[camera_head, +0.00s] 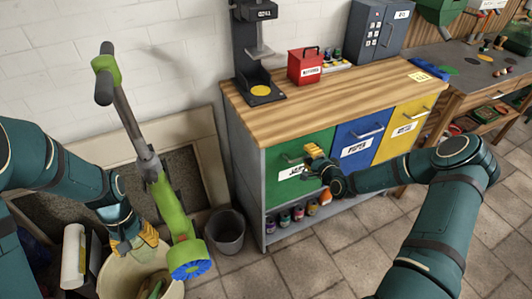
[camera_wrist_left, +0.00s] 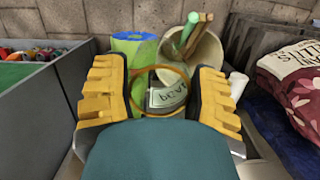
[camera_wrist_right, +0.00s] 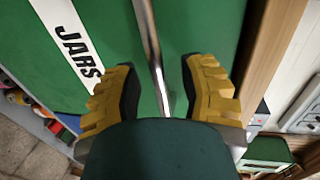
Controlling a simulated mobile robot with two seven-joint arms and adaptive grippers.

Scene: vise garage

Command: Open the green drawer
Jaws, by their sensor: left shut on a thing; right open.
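The green drawer (camera_head: 285,155) is the left one in the workbench front and looks flush with it. In the right wrist view its green front (camera_wrist_right: 195,25) fills much of the picture, with a white label reading JARS (camera_wrist_right: 72,42). Its metal bar handle (camera_wrist_right: 152,50) runs between the fingers of my right gripper (camera_wrist_right: 162,92). That gripper, also in the head view (camera_head: 314,160), is open at the handle; contact cannot be told.
A blue drawer (camera_head: 352,138) and a yellow drawer (camera_head: 405,128) are right of the green one. Small jars (camera_head: 285,218) stand on the shelf below. A grey bucket (camera_head: 226,232) and a green trimmer (camera_head: 170,205) stand left of the bench. Tiled floor in front is clear.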

